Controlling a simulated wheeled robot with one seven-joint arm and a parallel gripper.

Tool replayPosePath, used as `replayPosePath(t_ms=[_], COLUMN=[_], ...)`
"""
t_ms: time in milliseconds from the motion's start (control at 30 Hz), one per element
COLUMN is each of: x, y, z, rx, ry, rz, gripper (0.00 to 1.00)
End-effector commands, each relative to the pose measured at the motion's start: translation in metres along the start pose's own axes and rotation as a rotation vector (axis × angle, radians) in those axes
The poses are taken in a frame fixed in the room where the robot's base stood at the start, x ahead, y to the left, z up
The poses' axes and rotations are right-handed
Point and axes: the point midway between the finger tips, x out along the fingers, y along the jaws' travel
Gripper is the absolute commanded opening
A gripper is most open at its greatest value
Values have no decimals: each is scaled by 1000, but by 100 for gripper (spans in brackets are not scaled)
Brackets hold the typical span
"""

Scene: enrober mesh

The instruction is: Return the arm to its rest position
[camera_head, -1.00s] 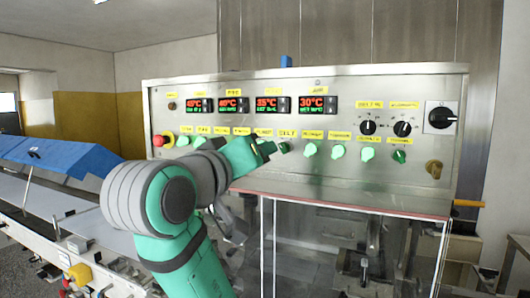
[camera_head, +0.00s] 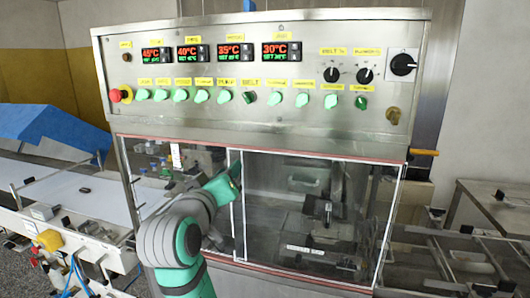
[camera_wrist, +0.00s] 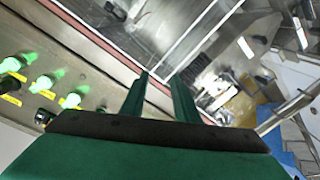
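My green and grey arm (camera_head: 180,235) rises from the bottom of the head view, bent at the elbow. My gripper (camera_head: 236,170) is at its upper end, in front of the machine's clear window and below the control panel. In the wrist view the two green fingers (camera_wrist: 160,75) stand apart with nothing between them, so it is open and empty. The machine window and its frame lie beyond the fingertips in that view. From the head view I cannot tell whether the gripper touches the window.
The control panel (camera_head: 265,75) has displays, green knobs and a red emergency button (camera_head: 121,95). Behind the clear window (camera_head: 300,205) is the machine's inside. A conveyor (camera_head: 80,195) with a blue cover (camera_head: 50,125) runs at left. A metal rack (camera_head: 490,215) stands at right.

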Motion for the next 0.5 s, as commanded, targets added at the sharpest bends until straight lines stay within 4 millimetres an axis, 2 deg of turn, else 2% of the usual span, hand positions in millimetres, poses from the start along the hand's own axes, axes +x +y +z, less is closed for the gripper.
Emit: replayPosePath(t_ms=[33,233,500], x=[5,13,4], y=[-13,-55,-105], z=[21,87,177], rx=[-1,8,38], ry=[-6,-1,2], rz=[-14,-60,-123], gripper=[28,28,28])
